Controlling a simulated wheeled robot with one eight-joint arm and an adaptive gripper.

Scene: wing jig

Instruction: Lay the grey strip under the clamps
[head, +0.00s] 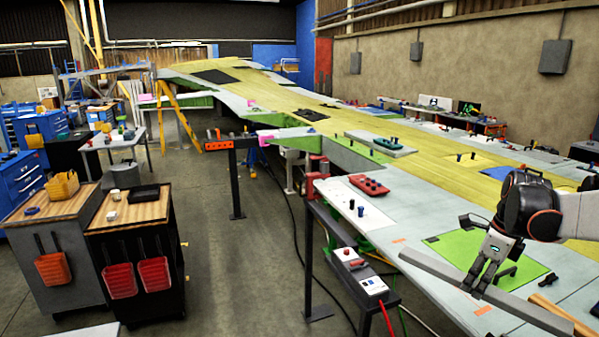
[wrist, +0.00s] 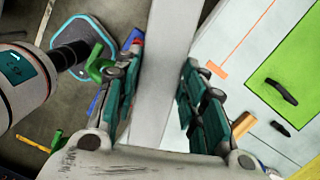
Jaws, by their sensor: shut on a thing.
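The grey strip (head: 430,269) is a long flat bar, held above the near edge of the wing surface and slanting from upper left to lower right. My gripper (head: 484,277) is shut on it near its middle. In the wrist view the strip (wrist: 170,55) runs between the two finger pads (wrist: 160,105). A dark handle-like piece (wrist: 280,92), perhaps a clamp, sits on a green panel (wrist: 308,60), with another dark piece (wrist: 279,128) beside it. The green panel also shows in the head view (head: 458,245), partly hidden by my gripper.
Orange marks (head: 398,240) lie on the pale wing surface. A control box (head: 373,285) stands by the near edge. The floor to the left is mostly clear up to the carts (head: 127,214).

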